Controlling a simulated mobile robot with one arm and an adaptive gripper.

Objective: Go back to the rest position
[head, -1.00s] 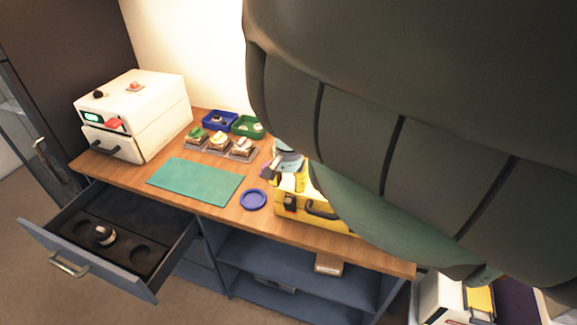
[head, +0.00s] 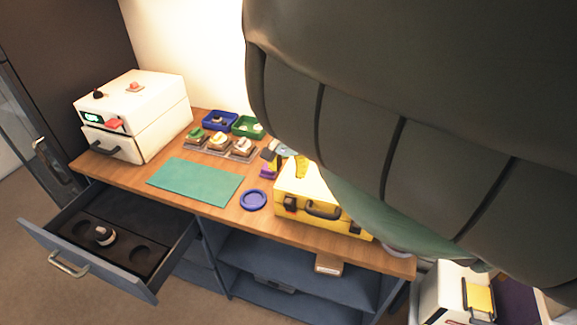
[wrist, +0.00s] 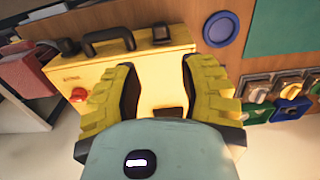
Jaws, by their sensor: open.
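My gripper (wrist: 158,88) shows in the wrist view with its two yellow padded fingers spread apart and nothing between them. It is over the yellow case (wrist: 150,64), which has a dark handle and a red knob. In the head view the yellow case (head: 318,200) stands at the right part of the wooden bench (head: 230,213). A large dark part of my arm covers the right half of the head view and hides most of my gripper.
The drawer (head: 75,222) is pulled out at the left, with a small lens-like part (head: 104,235) in it. A white machine (head: 150,105), green mat (head: 197,181), blue dish (head: 253,199), blue bin (head: 219,119) and green bin (head: 248,126) are on the bench.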

